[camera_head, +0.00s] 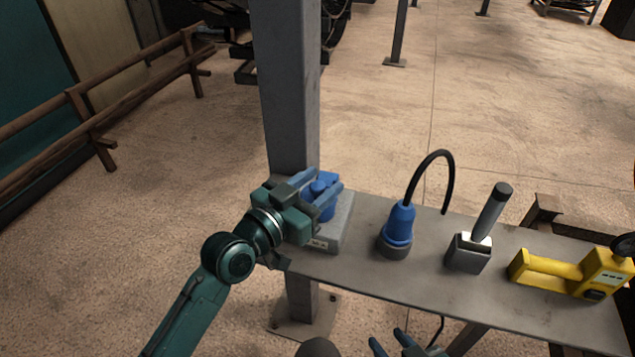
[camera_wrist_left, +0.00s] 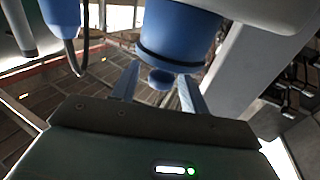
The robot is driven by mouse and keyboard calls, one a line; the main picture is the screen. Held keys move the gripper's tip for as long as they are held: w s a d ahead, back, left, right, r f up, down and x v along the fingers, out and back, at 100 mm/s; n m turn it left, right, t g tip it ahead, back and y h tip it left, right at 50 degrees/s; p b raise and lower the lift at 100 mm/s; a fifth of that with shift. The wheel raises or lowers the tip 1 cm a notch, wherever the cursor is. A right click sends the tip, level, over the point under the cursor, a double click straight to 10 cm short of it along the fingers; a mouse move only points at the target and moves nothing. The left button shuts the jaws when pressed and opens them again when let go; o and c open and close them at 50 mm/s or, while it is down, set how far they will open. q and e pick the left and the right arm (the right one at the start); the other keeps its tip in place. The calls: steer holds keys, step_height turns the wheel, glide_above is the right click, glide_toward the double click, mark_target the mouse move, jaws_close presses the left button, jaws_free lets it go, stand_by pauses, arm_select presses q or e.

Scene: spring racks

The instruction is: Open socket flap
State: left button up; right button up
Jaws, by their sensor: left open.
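The blue socket (camera_head: 329,181) sits on a grey box (camera_head: 343,225) at the left end of the table, beside the post. My left gripper (camera_head: 318,187) is over the socket, open, with one finger on each side of a small blue knob-like part. In the left wrist view the blue socket body (camera_wrist_left: 182,32) has a dark ring, and the small blue part (camera_wrist_left: 160,78) lies between the spread fingertips (camera_wrist_left: 158,84). I cannot tell whether the fingers touch it or whether the flap is shut. My right gripper (camera_head: 391,343) is low at the bottom edge, fingers apart and empty.
On the table (camera_head: 350,277) stand a blue plug (camera_head: 399,222) with a black cable, a grey block with an upright handle (camera_head: 490,215), and a yellow tool (camera_head: 548,267). A grey post (camera_head: 288,90) rises close behind my left gripper. The table's front strip is clear.

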arm_select(q)
steer(key=shift+c, duration=0.2)
jaws_close()
stand_by(0.3)
